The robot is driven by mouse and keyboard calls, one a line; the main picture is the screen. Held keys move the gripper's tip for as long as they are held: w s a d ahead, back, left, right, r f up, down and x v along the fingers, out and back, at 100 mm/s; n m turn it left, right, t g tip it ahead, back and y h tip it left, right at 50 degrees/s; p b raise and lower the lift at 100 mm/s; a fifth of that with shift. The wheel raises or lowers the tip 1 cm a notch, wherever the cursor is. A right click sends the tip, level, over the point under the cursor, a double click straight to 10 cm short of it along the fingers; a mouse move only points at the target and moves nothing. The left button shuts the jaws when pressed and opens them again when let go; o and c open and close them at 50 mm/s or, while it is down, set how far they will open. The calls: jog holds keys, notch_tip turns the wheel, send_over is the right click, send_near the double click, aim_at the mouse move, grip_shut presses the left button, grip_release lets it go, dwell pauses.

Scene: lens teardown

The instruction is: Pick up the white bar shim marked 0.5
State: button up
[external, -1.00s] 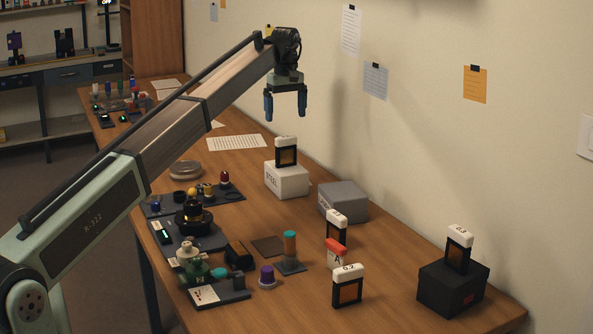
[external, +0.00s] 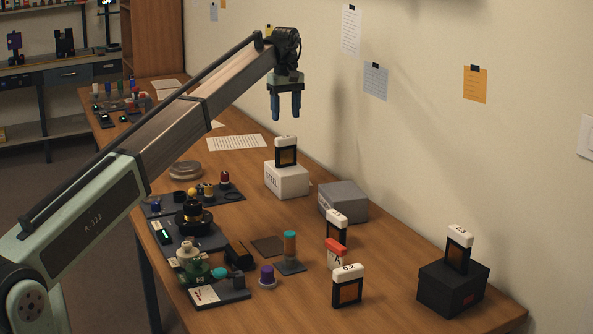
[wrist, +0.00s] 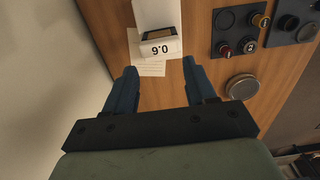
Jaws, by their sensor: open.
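Several white-capped bar shims with dark-framed amber bodies stand upright. One shim (external: 286,152) stands on the white STEEL box (external: 287,181); the wrist view shows a shim (wrist: 158,48) whose upside-down marking looks like 0.6, but I cannot be sure. Another shim (external: 337,227) stands behind a red-capped piece (external: 336,253); its marking is too small to read. A shim marked 0.2 (external: 348,285) stands on the table, and one that seems marked 0.3 (external: 459,248) stands on the black box (external: 452,289). My gripper (external: 286,117), also in the wrist view (wrist: 160,70), is open and empty, high above the table.
A grey box (external: 343,202) stands beside the STEEL box. Dark trays (external: 187,236) with lens parts line the table's left side. A round dish (external: 185,170) and paper sheets (external: 237,142) lie farther back. The wall borders the table's right side.

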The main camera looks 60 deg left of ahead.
jog(key=w+d+m, duration=0.2)
jog(key=w+d, duration=0.4)
jog(key=d, duration=0.5)
jog(key=m, duration=1.7)
send_over(337, 234)
jog(key=w, duration=0.2)
jog(key=f, duration=0.4)
jog(key=a+f, duration=0.1)
jog(key=f, duration=0.1)
jog(key=shift+s+f, duration=0.25)
jog(key=shift+f, duration=0.15)
jog(key=m, duration=0.5)
jog(key=shift+s+d+f, duration=0.1)
jog(key=shift+s, duration=0.25)
jog(key=m, duration=1)
jog(key=shift+m, duration=0.4)
notch_tip(337, 234, down, 14)
jog(key=shift+r, duration=0.1)
grip_shut()
